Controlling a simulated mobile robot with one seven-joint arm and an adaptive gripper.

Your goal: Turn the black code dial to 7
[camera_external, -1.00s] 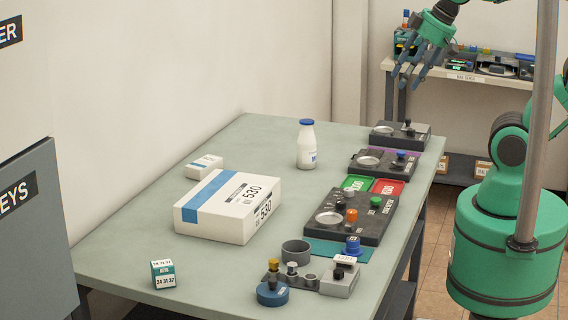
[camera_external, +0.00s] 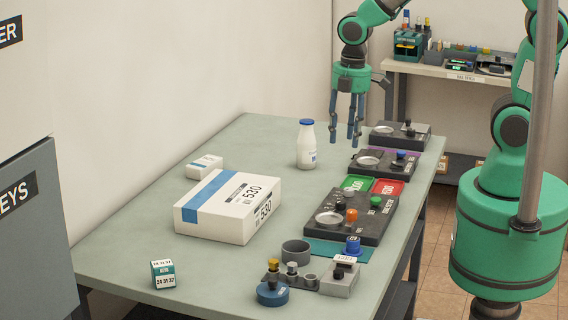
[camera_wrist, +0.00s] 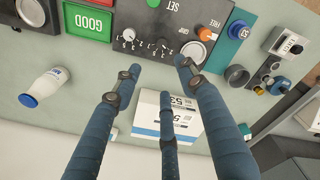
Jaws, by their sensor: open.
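My gripper (camera_external: 346,138) is open and empty, its blue fingers pointing down, above the table just right of the white bottle. In the wrist view its spread fingers (camera_wrist: 158,75) reach toward a dark control panel. That panel (camera_external: 370,228) carries black knobs (camera_external: 340,206), an orange knob (camera_external: 351,215), a green knob (camera_external: 376,202) and a round metal dish. In the wrist view, black dials (camera_wrist: 129,43) on it have white number marks. A small grey box (camera_external: 338,285) near the front also has a black knob (camera_external: 339,272). I cannot tell which is the code dial or read its setting.
A white box marked 530 (camera_external: 230,215) fills the table's middle. The white bottle (camera_external: 307,147) with a blue cap stands behind it. Green (camera_external: 357,183) and red (camera_external: 388,187) trays lie behind the panel. Several small fixtures crowd the front right. The front left is mostly clear.

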